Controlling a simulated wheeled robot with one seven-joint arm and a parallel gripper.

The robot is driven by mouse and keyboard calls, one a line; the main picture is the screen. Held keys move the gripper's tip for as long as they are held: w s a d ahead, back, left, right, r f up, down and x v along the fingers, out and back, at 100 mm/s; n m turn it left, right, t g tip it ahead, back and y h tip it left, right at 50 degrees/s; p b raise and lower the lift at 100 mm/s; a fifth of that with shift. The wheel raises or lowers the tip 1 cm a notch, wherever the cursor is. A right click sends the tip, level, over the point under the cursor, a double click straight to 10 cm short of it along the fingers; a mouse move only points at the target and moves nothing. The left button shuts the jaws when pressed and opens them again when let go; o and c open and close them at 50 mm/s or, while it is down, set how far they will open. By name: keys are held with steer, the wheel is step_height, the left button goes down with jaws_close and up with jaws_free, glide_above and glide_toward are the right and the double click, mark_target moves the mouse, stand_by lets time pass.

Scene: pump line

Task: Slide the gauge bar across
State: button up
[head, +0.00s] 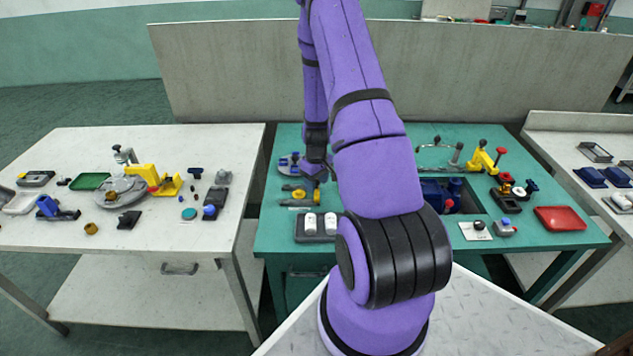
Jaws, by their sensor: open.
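My gripper (317,179) hangs low over the left part of the green table (390,133), partly hidden by my purple arm. It is small and dark in this view, open, and I see nothing held in it. Just below and left of it lies a yellow fixture piece (298,201); I cannot tell whether they touch. I cannot tell for sure which thing is the gauge bar. A thin metal bar with dark ends (434,146) stands at the back of the green table, right of my arm. My arm hides the middle of the table.
A dark tray with white pieces (313,238) lies at the front. A blue pump (440,195), yellow clamp (484,158) and red tray (560,218) are to the right. A white table (150,236) stands left and another right. A grey panel (230,70) rises behind.

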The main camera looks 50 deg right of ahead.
jaws_close()
steer(key=w+a, duration=0.2)
steer(key=w, duration=0.1)
steer(key=w+a, duration=0.5)
steer(key=shift+w+a, duration=0.1)
steer(key=shift+w, duration=0.2)
jaws_free()
steer(key=shift+w+a, duration=0.1)
steer(key=shift+r, duration=0.15)
step_height(320, 180, up, 10)
steer(key=shift+r, duration=0.25)
stand_by(0.4)
